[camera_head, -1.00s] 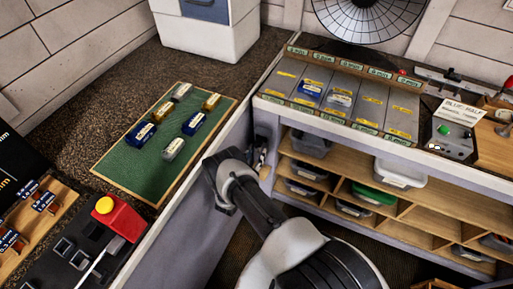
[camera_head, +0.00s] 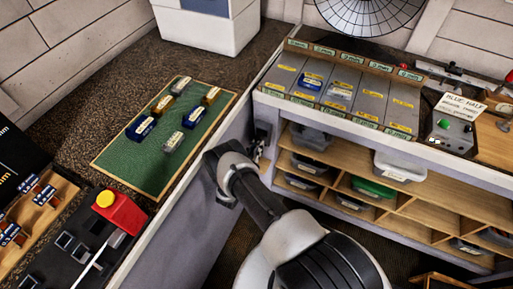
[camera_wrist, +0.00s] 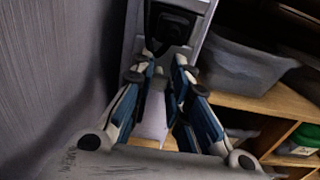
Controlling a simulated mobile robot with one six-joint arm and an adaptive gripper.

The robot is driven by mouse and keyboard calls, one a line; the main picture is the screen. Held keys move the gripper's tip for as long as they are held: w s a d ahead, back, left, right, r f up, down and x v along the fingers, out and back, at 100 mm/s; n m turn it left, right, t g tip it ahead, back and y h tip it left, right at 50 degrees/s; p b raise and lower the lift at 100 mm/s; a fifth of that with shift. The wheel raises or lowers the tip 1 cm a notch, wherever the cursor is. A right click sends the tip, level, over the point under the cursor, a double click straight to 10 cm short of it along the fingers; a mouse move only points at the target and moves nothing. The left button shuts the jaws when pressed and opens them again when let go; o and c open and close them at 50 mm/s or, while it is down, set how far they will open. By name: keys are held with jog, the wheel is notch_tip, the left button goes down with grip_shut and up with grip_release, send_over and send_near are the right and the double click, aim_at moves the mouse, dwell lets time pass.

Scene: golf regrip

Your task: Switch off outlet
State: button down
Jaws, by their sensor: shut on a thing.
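The outlet (camera_wrist: 172,24) is a black fitting on a pale post at the top of the wrist view. In the head view it is a small dark patch (camera_head: 262,131) below the counter corner. My gripper (camera_wrist: 165,58) reaches it, with its two blue-and-grey fingers drawn together at the fitting's lower edge. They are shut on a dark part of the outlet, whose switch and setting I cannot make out. In the head view my gripper (camera_head: 258,154) is small and partly hidden by my wrist.
A grey panel (camera_wrist: 50,70) stands close on the left of my gripper. Wooden shelving (camera_head: 375,207) with bins, one a grey bin (camera_wrist: 245,65), is close on the right. A green mat (camera_head: 130,165) with several small packs and a red box with a yellow button (camera_head: 122,212) lie on the left counter.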

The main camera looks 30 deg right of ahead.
jog(key=shift+f+t+h+b, duration=0.4)
jog(key=shift+t+h+b, duration=0.35)
jog(key=shift+b, duration=0.4)
jog(key=shift+f+t+h+b, duration=0.4)
jog(key=shift+t+h+b, duration=0.15)
jog(key=shift+h+b, duration=0.45)
jog(key=c, duration=1.5)
grip_release()
jog(key=s+a, duration=0.2)
jog(key=a, duration=0.1)
jog(key=s+a, duration=0.3)
jog(key=a, duration=0.1)
jog(key=s+a, duration=0.3)
jog(key=shift+a+f, duration=0.15)
jog(key=shift+f, duration=0.1)
